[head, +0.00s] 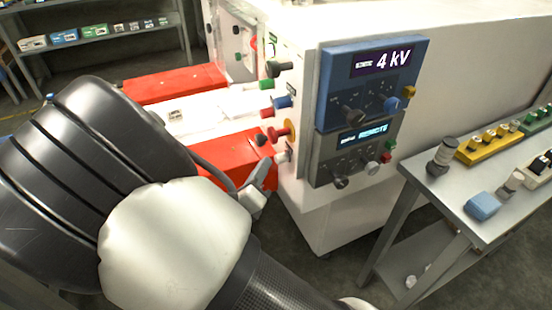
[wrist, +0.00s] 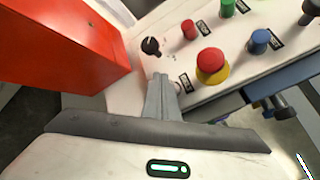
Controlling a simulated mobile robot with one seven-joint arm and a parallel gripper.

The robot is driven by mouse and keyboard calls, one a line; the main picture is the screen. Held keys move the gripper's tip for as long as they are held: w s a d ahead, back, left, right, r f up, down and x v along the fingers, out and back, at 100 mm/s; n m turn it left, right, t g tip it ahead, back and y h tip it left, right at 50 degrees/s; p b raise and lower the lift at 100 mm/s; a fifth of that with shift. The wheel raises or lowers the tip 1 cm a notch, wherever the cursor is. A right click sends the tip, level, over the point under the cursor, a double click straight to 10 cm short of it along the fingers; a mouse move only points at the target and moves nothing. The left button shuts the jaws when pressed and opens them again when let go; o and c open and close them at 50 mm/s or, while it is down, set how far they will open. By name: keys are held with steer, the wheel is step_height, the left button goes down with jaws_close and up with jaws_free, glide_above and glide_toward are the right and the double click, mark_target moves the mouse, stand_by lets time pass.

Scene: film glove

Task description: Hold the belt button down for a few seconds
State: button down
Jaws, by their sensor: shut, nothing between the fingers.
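A row of controls sits on the white machine's panel. In the wrist view, these are a black knob (wrist: 151,46), a red button (wrist: 189,29), a green button (wrist: 228,8), a blue button (wrist: 259,40) and a red mushroom button on a yellow collar (wrist: 211,65). Their labels are too small to read, so I cannot tell which is the belt button. My gripper (wrist: 160,80) is shut and empty, its tips below the black knob and left of the mushroom button. I cannot tell whether the tips touch the panel. In the head view, my gripper (head: 266,170) is below the mushroom button (head: 281,133).
Red blocks (head: 175,84) flank the white bed left of the panel; one red block (wrist: 60,45) is close by in the wrist view. A blue display unit (head: 335,75) reading 4 kV is right of the controls. A grey table (head: 415,180) stands at the right.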

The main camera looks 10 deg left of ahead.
steer(key=shift+w+d, duration=0.35)
steer(key=shift+d, duration=0.25)
stand_by(2.4)
steer(key=shift+s+a+p, duration=0.1)
steer(key=shift+a+p, duration=0.05)
steer(key=shift+p, duration=0.2)
stand_by(1.3)
steer(key=shift+s+a+p, duration=0.35)
steer(key=shift+a, duration=0.25)
steer(key=s+a, duration=0.1)
steer(key=a+p, duration=0.1)
steer(key=a, duration=0.1)
steer(key=s+a, duration=0.1)
steer(key=shift+s+a+p, duration=0.15)
steer(key=shift+s+p, duration=0.2)
stand_by(0.4)
